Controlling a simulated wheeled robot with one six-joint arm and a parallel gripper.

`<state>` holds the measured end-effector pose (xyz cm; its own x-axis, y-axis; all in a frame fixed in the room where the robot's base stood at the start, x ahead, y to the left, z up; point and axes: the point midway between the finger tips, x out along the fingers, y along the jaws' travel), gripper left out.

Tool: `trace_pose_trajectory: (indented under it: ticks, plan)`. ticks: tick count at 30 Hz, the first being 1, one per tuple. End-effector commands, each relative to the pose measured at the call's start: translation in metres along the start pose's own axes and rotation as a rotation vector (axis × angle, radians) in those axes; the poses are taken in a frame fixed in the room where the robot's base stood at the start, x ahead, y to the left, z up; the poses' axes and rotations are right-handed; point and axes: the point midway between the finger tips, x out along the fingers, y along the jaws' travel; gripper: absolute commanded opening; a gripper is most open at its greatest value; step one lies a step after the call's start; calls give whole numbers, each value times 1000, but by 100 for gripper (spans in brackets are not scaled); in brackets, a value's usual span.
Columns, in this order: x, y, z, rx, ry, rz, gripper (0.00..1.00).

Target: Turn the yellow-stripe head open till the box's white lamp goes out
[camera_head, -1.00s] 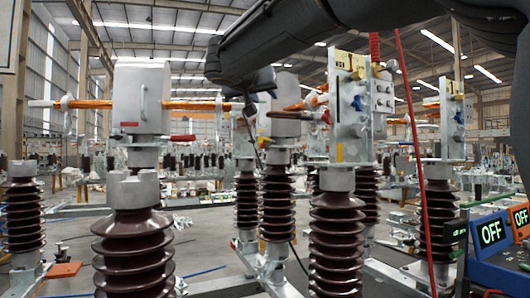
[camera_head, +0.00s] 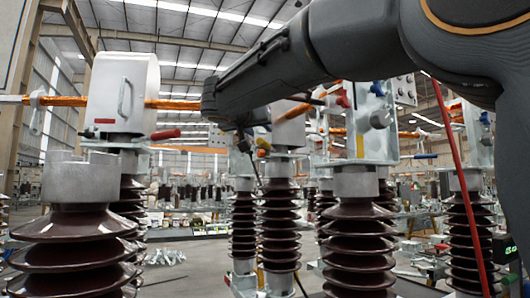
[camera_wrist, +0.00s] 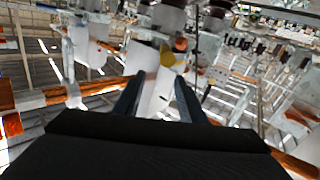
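The yellow-stripe head (camera_head: 398,130) is a pale metal box on a brown ribbed post at right of centre in the head view. A short yellow stripe (camera_head: 360,147) is on its lower left edge. Red and blue knobs sit above. My gripper hangs from my arm left of this head, small and dark in the head view. In the wrist view my gripper (camera_wrist: 160,82) has its two dark fingers apart with nothing held. A yellow knob (camera_wrist: 168,60) and an orange one (camera_wrist: 181,44) show beyond the fingertips. I cannot make out the white lamp.
A grey-white head (camera_head: 122,92) with a handle and red stripe stands at left on another ribbed post (camera_head: 75,250). A red rod (camera_head: 458,190) slants down at right. More posts stand behind.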

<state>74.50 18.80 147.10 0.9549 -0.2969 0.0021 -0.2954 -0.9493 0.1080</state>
Motion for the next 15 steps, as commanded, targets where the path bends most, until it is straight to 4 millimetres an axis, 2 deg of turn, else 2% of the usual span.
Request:
trace_pose_trajectory:
  ticks: [10, 15]
  plan:
    - [8, -5, 28, -1, -1, 0, 37]
    - [10, -7, 34, -1, -1, 0, 37]
